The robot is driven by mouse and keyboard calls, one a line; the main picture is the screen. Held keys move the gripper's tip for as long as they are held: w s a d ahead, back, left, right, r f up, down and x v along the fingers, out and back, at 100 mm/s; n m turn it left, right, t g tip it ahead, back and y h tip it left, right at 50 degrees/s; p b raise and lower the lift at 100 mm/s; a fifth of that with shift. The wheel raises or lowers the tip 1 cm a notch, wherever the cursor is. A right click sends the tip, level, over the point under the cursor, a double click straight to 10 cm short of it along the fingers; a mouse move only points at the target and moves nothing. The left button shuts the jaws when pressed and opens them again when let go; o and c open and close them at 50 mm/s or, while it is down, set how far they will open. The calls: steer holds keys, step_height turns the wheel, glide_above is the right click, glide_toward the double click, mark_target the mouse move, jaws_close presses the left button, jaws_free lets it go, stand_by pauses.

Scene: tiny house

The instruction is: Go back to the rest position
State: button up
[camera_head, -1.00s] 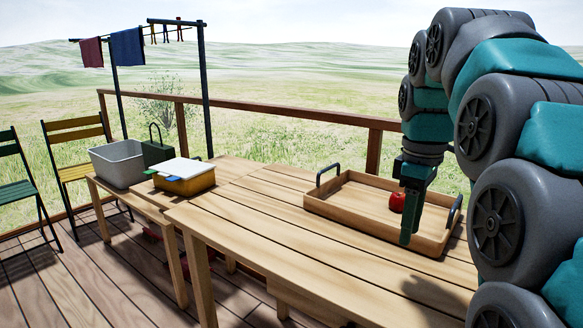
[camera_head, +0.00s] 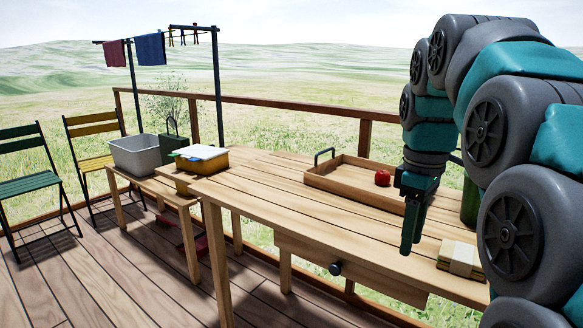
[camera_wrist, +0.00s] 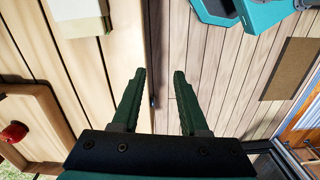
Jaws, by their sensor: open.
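My gripper (camera_head: 412,230) hangs downward in front of the wooden tray in the head view, above the table's near part. In the wrist view its two dark green fingers (camera_wrist: 160,100) are apart with nothing between them. Below them are the table's edge and the deck floor.
The wooden table (camera_head: 290,199) holds a wooden tray (camera_head: 335,180) with a red apple (camera_head: 382,178) in it. A banded stack (camera_head: 461,260) lies at the table's right. A drawer knob (camera_head: 335,269) sticks out in front. A grey bin (camera_head: 135,157) and yellow box (camera_head: 203,160) stand left.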

steer(key=s+a+f+m, duration=0.2)
steer(key=s+f+m, duration=0.2)
steer(key=s+f, duration=0.7)
steer(key=s+a+f+m+g, duration=0.1)
steer(key=s+a+f+m, duration=0.2)
steer(key=s+f, duration=0.8)
steer(key=s+m, duration=0.2)
steer(key=s, duration=0.1)
steer(key=shift+s+a+g, duration=0.3)
steer(key=shift+s+a, duration=0.05)
